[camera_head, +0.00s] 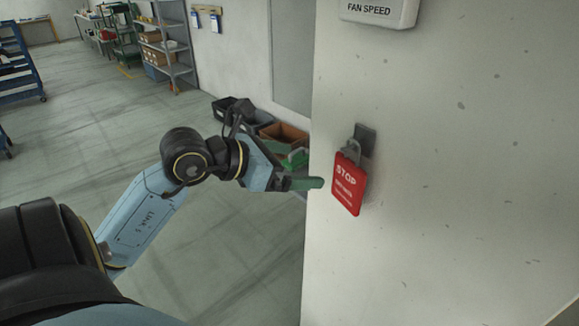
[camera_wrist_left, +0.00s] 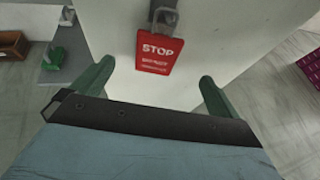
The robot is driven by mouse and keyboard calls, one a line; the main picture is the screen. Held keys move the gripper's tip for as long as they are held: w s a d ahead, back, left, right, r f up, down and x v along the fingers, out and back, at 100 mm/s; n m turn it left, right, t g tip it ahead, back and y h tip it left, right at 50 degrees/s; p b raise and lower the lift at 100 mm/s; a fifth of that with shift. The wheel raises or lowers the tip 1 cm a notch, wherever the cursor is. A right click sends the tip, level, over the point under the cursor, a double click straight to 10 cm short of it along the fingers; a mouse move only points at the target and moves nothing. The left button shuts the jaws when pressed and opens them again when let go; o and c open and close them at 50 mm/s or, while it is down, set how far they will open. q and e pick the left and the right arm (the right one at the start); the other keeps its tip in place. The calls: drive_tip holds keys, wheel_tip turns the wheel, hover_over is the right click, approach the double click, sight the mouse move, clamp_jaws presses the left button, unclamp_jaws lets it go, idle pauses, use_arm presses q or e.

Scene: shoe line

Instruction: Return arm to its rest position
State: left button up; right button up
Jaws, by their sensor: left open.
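My left arm reaches in from the left in the head view. Its gripper (camera_head: 308,171) has green fingers and is close to the wall face, just left of a red STOP tag (camera_head: 348,186). The tag hangs from a grey padlock or hook (camera_head: 365,139) on the pale wall. In the left wrist view the gripper (camera_wrist_left: 157,88) is open, its two green fingers wide apart with nothing held between them. The STOP tag (camera_wrist_left: 158,54) hangs beyond the fingertips, apart from them. My right gripper is in neither view.
A box labelled FAN SPEED (camera_head: 374,10) is on the wall above the tag. Bins (camera_head: 283,135) stand on the floor behind the gripper. Grey shelving (camera_head: 170,50) and a blue rack (camera_head: 20,65) are farther back. The floor at left is clear.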

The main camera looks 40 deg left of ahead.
use_arm(q)
drive_tip(key=shift+s+a+r, duration=0.1)
drive_tip(key=shift+s+r, duration=0.05)
drive_tip(key=shift+s, duration=0.15)
